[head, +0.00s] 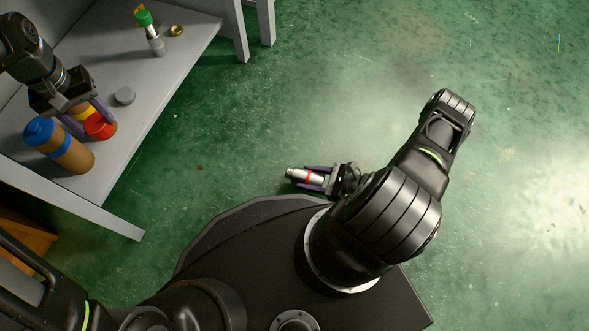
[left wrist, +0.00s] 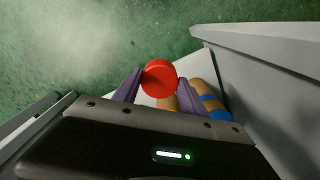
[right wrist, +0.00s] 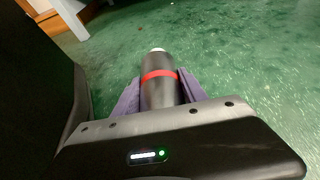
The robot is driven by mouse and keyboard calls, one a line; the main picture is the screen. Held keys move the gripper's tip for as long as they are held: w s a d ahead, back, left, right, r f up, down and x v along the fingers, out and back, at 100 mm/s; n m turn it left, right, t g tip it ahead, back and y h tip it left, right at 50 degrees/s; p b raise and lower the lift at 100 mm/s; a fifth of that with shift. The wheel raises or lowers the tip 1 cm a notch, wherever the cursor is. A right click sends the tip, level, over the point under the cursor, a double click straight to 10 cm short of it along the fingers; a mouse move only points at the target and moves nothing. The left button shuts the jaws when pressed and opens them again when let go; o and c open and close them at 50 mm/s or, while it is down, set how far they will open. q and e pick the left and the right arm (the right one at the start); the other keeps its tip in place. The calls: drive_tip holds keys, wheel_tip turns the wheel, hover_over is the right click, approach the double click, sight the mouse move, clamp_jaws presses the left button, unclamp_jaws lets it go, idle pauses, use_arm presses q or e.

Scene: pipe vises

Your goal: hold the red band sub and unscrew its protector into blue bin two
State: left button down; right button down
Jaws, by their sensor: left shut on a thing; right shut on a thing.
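The red band sub (head: 298,175) is a grey cylinder with a red band and a pale far end. My right gripper (head: 307,178) is shut around it, away from the bench and above the floor. The right wrist view shows the sub (right wrist: 158,90) between the purple fingers, pointing away. My left gripper (head: 88,117) is over the bench, its purple fingers shut on a red cap (head: 100,126). The left wrist view shows the red cap (left wrist: 160,78) between the fingertips. What lies under the cap is partly hidden. I see no blue bin.
On the grey bench (head: 135,140) stand a brown cylinder with a blue cap (head: 62,147), close to my left gripper, a green-topped piece (head: 150,30), a grey disc (head: 125,96) and a brass ring (head: 176,30). Green floor (head: 250,110) is clear between bench and sub.

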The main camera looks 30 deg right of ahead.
drive_tip(key=shift+s+d+r, duration=0.1)
drive_tip(key=shift+s+d, duration=0.2)
idle(0.5)
